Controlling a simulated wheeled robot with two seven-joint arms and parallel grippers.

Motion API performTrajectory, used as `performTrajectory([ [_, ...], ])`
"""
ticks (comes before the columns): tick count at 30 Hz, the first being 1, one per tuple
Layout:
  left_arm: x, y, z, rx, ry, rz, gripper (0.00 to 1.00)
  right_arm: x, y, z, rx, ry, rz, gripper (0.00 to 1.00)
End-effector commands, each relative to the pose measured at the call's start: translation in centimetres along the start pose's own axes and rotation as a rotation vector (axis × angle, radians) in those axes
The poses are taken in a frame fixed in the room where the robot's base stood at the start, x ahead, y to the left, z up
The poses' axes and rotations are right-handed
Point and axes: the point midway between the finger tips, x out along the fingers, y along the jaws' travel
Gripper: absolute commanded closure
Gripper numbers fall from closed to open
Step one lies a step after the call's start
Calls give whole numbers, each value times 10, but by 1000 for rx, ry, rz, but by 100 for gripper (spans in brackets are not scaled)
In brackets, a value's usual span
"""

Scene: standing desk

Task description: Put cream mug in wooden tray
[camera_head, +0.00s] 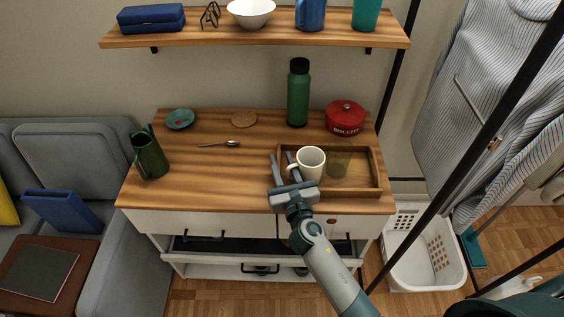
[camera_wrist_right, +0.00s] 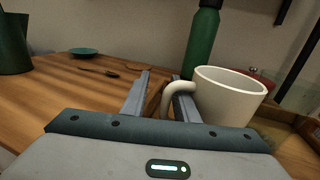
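The cream mug (camera_head: 312,158) appears upright inside the left part of the wooden tray (camera_head: 374,168), its handle toward the left. In the right wrist view the mug (camera_wrist_right: 232,100) is just right of my fingers. My right gripper (camera_head: 281,163) is at the tray's left end, beside the mug. In the right wrist view its fingers (camera_wrist_right: 160,95) are apart, with a clear gap between them. The mug handle overlaps the right finger; I cannot tell whether they touch. My left gripper is not in view.
A see-through olive glass-like shape (camera_head: 338,164) is in the tray beside the mug. Behind stand a green bottle (camera_head: 299,95) and a red biscuit tin (camera_head: 345,118). A green pitcher (camera_head: 149,156) and a spoon (camera_head: 222,144) are left. The desk's middle is clear. A shelf (camera_head: 255,35) hangs above.

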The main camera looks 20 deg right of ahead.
Motion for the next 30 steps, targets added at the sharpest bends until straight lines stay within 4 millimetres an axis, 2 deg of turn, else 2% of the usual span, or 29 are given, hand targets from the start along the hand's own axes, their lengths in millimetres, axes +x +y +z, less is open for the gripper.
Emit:
performTrajectory([
  [5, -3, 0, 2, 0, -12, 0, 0, 0, 0, 4, 0, 0, 0, 73],
  [8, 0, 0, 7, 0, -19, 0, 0, -13, 0, 1, 0, 1, 0, 73],
  [13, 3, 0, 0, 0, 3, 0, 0, -40, 0, 0, 0, 1, 2, 73],
  [24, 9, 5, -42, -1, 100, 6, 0, -103, 0, 0, -1, 1, 1, 73],
  [30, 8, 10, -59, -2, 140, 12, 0, -118, 0, 2, 1, 0, 1, 73],
])
